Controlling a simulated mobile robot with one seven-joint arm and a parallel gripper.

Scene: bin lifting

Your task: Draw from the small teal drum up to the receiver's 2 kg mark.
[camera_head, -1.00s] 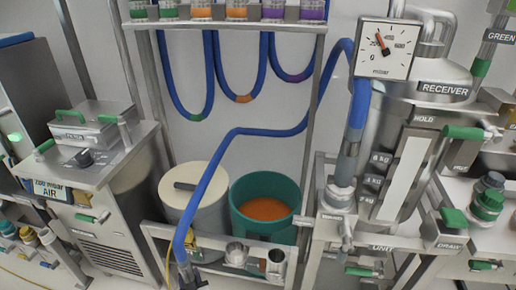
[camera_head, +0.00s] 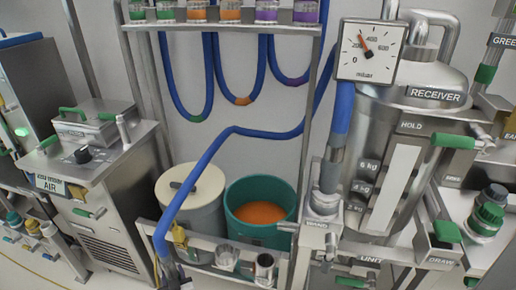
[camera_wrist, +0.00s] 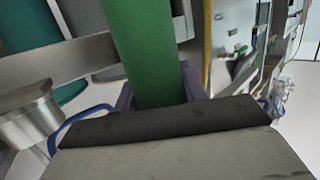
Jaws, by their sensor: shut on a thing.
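The teal drum (camera_head: 284,231) stands open behind the front rail in the head view, with orange material inside. A teal wall (camera_wrist: 25,30) shows top left in the wrist view. The receiver (camera_head: 432,82) is at right, with a pale upright strip beside its kg marks (camera_head: 366,188). Its gauge (camera_head: 367,50) needle points up and left, near 200. A blue hose (camera_head: 205,160) runs from beside the receiver to the lower left. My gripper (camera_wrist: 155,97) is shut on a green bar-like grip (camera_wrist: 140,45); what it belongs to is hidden. I cannot make out the gripper in the head view.
A grey drum with a cream lid (camera_head: 196,186) stands left of the teal one. The steel front rail (camera_head: 205,243) carries steel cups (camera_head: 226,257); a steel cup (camera_wrist: 30,112) is close at left in the wrist view. An air unit (camera_head: 85,185) stands at left.

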